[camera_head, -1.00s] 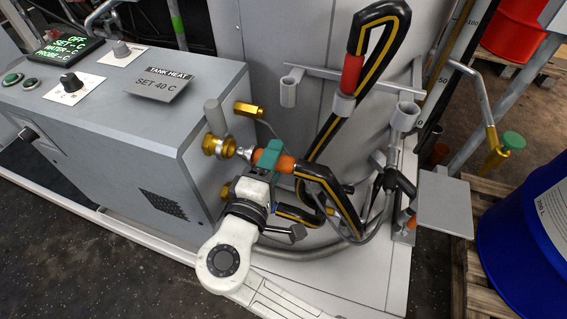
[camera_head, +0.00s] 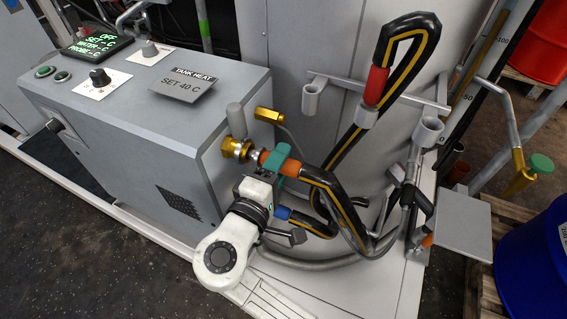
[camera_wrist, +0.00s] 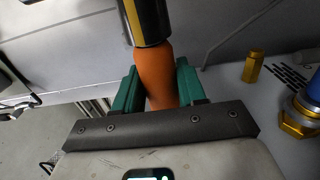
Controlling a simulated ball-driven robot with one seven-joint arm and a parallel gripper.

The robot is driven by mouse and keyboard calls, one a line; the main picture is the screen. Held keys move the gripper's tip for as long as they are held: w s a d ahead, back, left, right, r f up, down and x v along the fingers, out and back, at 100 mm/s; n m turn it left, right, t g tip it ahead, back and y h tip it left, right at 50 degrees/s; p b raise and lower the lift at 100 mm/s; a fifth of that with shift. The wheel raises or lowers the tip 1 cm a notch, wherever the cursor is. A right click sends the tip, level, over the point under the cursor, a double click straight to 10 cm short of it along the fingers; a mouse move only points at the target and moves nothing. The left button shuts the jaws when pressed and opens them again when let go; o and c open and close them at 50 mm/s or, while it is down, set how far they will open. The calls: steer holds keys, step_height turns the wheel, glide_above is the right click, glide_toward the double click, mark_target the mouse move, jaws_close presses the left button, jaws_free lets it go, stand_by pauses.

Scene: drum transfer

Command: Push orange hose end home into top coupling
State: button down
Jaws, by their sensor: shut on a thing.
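The orange hose end (camera_head: 291,167) is on a black hose with a yellow stripe. My gripper (camera_head: 279,161) is shut on it, with green fingers on either side of the orange sleeve, which also shows in the wrist view (camera_wrist: 156,74). The sleeve's silver tip points left at the brass top coupling (camera_head: 235,148) on the grey heater box. The tip meets the coupling's mouth, roughly in line. A short length of silver still shows; how deep it sits I cannot tell. The wrist view does not show the joint.
A brass fitting (camera_head: 267,115) sits above and right of the coupling. A red-sleeved hose loop (camera_head: 376,86) rests in a holder behind. A grey plate (camera_head: 464,214) and a blue drum (camera_head: 535,250) stand right.

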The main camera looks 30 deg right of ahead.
steer(key=shift+w+a, duration=0.6)
steer(key=shift+w, duration=0.25)
stand_by(0.3)
steer(key=c, duration=0.6)
jaws_free()
steer(key=shift+o, duration=0.2)
steer(key=v, duration=1.1)
